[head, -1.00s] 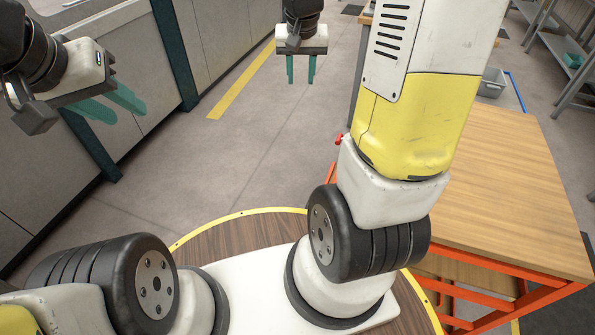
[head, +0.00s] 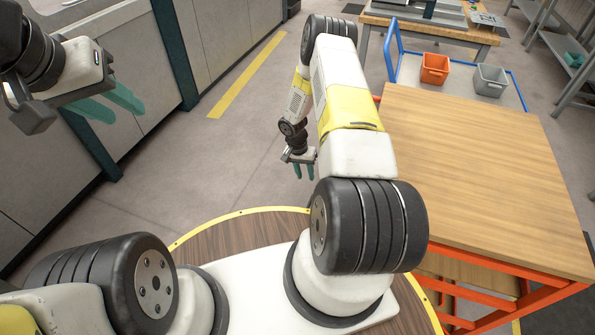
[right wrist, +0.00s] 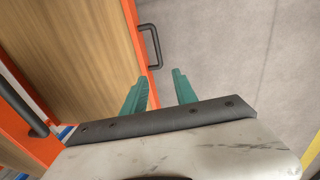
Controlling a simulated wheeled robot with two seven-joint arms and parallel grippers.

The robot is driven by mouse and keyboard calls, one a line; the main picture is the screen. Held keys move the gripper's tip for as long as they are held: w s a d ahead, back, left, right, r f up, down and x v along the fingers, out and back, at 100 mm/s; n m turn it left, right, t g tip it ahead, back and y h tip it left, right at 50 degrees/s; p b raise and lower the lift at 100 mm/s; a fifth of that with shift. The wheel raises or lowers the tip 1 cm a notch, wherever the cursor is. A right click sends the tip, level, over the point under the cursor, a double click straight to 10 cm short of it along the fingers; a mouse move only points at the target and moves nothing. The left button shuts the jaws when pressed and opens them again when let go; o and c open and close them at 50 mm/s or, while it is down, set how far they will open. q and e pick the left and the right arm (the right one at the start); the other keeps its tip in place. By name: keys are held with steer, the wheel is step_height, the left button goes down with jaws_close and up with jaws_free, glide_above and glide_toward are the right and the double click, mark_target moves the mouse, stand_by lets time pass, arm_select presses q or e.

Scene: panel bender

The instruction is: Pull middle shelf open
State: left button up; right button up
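The shelf unit has a wooden top (head: 480,165) and an orange frame; a lower wooden board (head: 468,269) shows under the top. In the right wrist view, one black bar handle (right wrist: 154,46) is on an orange edge beyond my fingertips, and another black handle (right wrist: 22,104) is at the left. I cannot tell which handle belongs to the middle shelf. My right gripper (head: 305,174) points down beside the unit's left side; its green fingers (right wrist: 160,82) are apart, empty and not touching a handle. My left gripper (head: 118,108) is open and empty at the upper left.
A blue-railed cart (head: 408,72) with an orange bin (head: 435,68) and a grey bin (head: 490,80) stands behind the unit. A workbench (head: 430,30) is farther back. Grey cabinets (head: 130,70) line the left. The floor (head: 235,150) between is clear.

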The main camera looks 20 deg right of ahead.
steer(key=s+f, duration=0.1)
steer(key=f, duration=0.3)
steer(key=s+f, duration=0.1)
steer(key=f, duration=0.3)
steer(key=s+f, duration=0.1)
steer(key=f, duration=0.4)
steer(key=shift+d+f, duration=0.1)
steer(key=shift+d, duration=0.3)
steer(key=shift+c, duration=0.2)
jaws_close()
steer(key=shift+a, duration=0.1)
stand_by(0.4)
